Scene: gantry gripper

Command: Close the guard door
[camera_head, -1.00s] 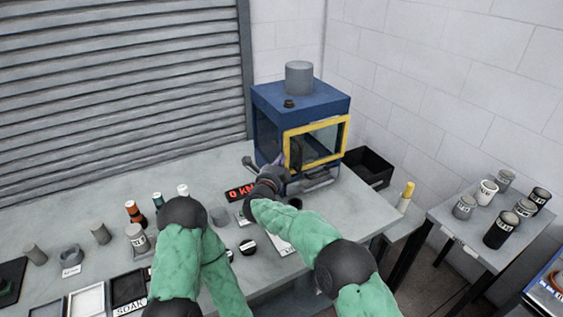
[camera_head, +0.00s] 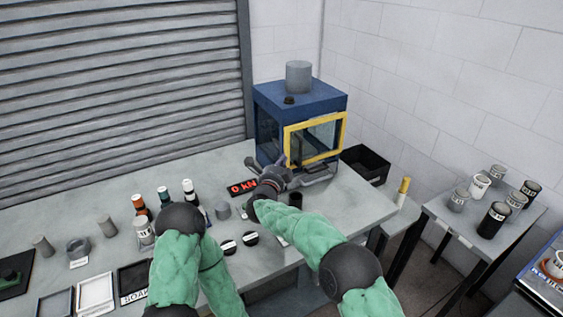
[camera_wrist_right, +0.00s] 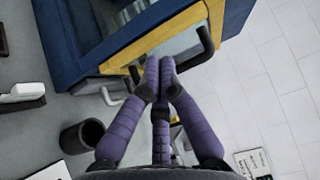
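The guard door is a yellow frame (camera_head: 343,130) with a clear pane on the front of a blue box-shaped machine (camera_head: 300,98). It lies close along the front; I cannot tell whether a small gap is left. In the right wrist view the yellow frame (camera_wrist_right: 135,48) runs beside the blue body, with a black handle (camera_wrist_right: 206,42) on it. My right gripper (camera_head: 284,163) is at the door's lower left. Its purple fingers (camera_wrist_right: 160,64) are together, tips at the handle and partly covering it; no grasp is clear. My left gripper is hidden; only my left arm shows.
A red-lit display (camera_head: 242,187) and a dark cup (camera_head: 295,200) are near my right gripper. Bottles, cups and trays stand on the left of the bench (camera_head: 355,205). A black bin (camera_head: 365,163) is right of the machine; a side table (camera_head: 455,225) holds several jars.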

